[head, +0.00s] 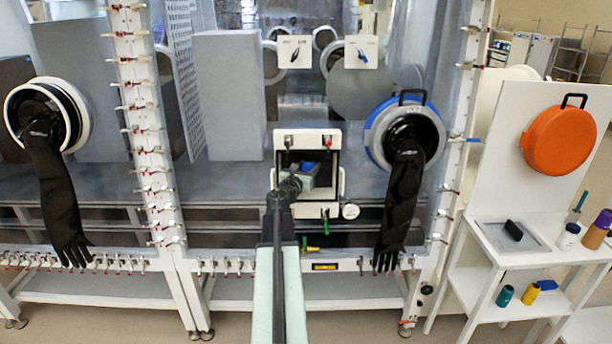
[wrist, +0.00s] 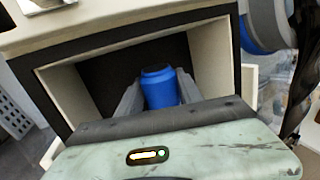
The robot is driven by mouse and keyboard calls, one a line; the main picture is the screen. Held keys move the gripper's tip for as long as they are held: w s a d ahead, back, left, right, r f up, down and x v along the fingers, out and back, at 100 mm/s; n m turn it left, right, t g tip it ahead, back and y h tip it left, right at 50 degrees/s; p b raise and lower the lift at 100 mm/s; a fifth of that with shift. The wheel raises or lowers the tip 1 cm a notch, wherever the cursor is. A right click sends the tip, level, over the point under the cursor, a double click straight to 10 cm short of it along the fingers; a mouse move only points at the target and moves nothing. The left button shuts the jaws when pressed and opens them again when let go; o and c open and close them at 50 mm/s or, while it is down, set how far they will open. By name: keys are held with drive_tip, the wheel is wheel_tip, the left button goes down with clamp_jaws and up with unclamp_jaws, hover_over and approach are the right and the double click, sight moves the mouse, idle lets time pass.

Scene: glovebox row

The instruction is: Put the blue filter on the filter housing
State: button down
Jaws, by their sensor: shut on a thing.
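My gripper (head: 306,172) reaches into an open white box-like chamber (head: 339,160) in the middle of the glovebox front. It is shut on the blue filter (wrist: 160,88), a canister-shaped thing with a narrower neck, seen between the two grey fingers in the wrist view. The gripper (wrist: 158,95) hides its lower part; in the head view only a small blue patch of it shows. The chamber (wrist: 215,72) has pale walls and a dark back. I cannot tell which part is the filter housing, or whether the filter touches anything inside.
Black gloves hang from a left port (head: 40,117) and a blue-ringed right port (head: 372,130). Valves (head: 325,212) and a gauge (head: 350,211) sit below the chamber.

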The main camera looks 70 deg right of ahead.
drive_tip(key=shift+w+f, duration=0.1)
drive_tip(key=shift+f, duration=0.6)
drive_tip(key=shift+w+a+r, duration=0.1)
drive_tip(key=shift+r, duration=0.1)
drive_tip(key=shift+f+b, duration=0.5)
drive_tip(key=shift+f, duration=0.1)
drive_tip(key=c, duration=0.8)
unclamp_jaws()
drive_tip(key=shift+o, duration=0.2)
